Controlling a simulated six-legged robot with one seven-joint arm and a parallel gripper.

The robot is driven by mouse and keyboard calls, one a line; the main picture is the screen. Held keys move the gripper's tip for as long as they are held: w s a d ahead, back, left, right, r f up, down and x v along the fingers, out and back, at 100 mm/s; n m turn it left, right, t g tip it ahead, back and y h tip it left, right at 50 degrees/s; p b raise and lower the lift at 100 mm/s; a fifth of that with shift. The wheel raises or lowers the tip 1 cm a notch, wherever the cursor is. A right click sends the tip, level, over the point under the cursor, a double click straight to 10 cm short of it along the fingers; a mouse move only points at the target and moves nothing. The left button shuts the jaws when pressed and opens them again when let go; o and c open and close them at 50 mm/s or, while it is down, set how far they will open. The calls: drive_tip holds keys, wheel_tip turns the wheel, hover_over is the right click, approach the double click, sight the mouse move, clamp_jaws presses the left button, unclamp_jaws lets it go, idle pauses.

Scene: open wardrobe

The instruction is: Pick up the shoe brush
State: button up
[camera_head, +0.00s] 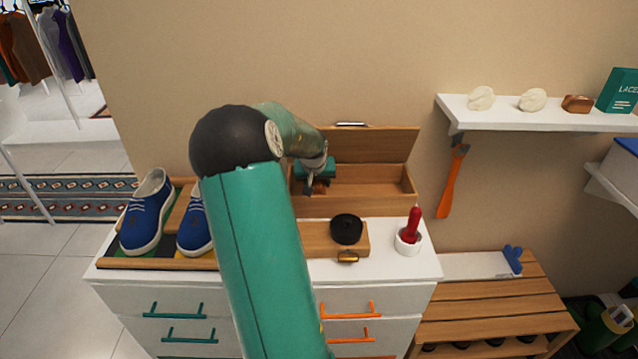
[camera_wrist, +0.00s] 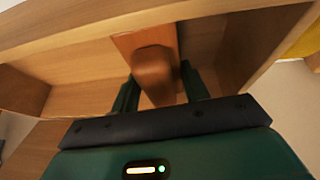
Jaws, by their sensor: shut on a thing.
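The wooden box (camera_head: 385,185) stands open at the back of the white cabinet, its lid raised against the wall. My gripper (camera_head: 318,184) reaches down into its left part. In the wrist view, my gripper (camera_wrist: 158,78) is shut on a brown wooden piece, which looks like the shoe brush (camera_wrist: 154,66), with one green finger on each side. The brush is inside the box, near a wall. Its far end and underside are hidden, and I cannot tell whether it touches the floor of the box. In the head view, my arm and gripper hide most of it.
Blue shoes (camera_head: 147,212) stand in a tray at left. A black round tin (camera_head: 346,229) sits on a wooden block before the box. A red-handled tool (camera_head: 412,225) stands in a white cup at right. A wall shelf (camera_head: 540,112) and an orange shoehorn (camera_head: 453,182) are further right.

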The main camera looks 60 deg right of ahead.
drive_tip(key=shift+w+a+f+g+h, duration=0.15)
drive_tip(key=shift+a+g+h, duration=0.15)
drive_tip(key=shift+h, duration=0.15)
drive_tip(key=shift+w+a+r+g+h, duration=0.15)
drive_tip(key=shift+g+h, duration=0.15)
drive_tip(key=shift+h, duration=0.15)
wheel_tip(320, 180, up, 10)
drive_tip(key=w+a+r, duration=0.1)
drive_tip(key=w+a, duration=0.1)
drive_tip(key=a, duration=0.1)
drive_tip(key=w+a+t+y, duration=0.1)
drive_tip(key=w+a, duration=0.5)
drive_tip(key=a, duration=0.2)
drive_tip(key=w+a+r+y, duration=0.1)
drive_tip(key=w+a, duration=0.5)
drive_tip(key=a, duration=0.2)
drive_tip(key=shift+a+r+t+y, duration=0.2)
drive_tip(key=shift+a+t+y, duration=0.05)
drive_tip(key=shift+t+y, duration=0.15)
drive_tip(key=o, duration=0.4)
drive_tip(key=shift+c, duration=1.2)
